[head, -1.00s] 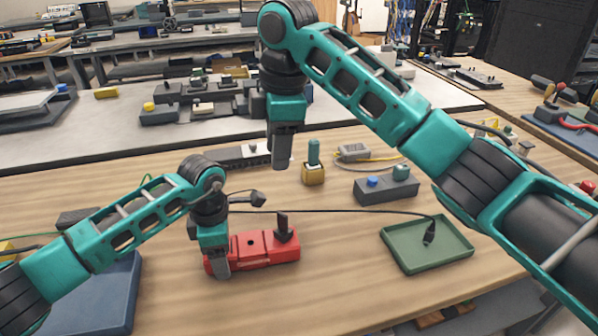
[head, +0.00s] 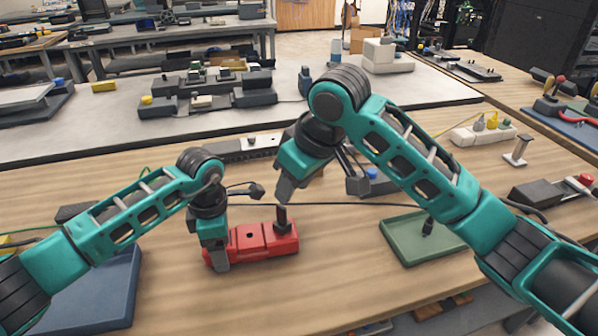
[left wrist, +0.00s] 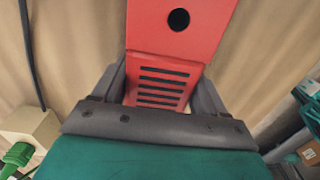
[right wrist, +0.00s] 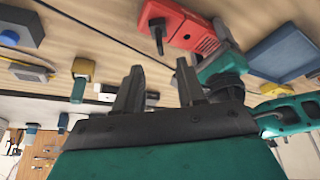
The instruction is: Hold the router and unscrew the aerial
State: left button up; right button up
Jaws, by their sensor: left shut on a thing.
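The router is a red box (head: 262,249) lying on the wooden table. The aerial, a short dark upright piece (head: 282,222), stands on its right end. My left gripper (head: 219,262) is shut on the router's left end; in the left wrist view the red body (left wrist: 160,75), with its vent slots and a round dark hole, sits between the fingers. My right gripper (head: 286,189) is tilted above the aerial, apart from it. In the right wrist view its fingers (right wrist: 158,84) are open and empty, with the aerial (right wrist: 158,38) beyond them.
A green tray (head: 400,246) with a black plug (head: 428,226) is to the right. A dark cable (head: 345,204) runs behind the router towards it. A blue tray (head: 110,300) lies at lower left. The table in front of the router is clear.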

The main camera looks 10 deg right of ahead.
aim_at(281, 206)
jog(key=x, duration=0.9)
grip_shut()
jog(key=c, duration=0.5)
grip_release()
jog(key=shift+c, duration=0.2)
grip_shut()
jog(key=n+g, duration=0.1)
jog(key=n, duration=0.1)
jog(key=n+y, duration=0.1)
jog(key=n, duration=0.2)
jog(key=shift+g, duration=0.4)
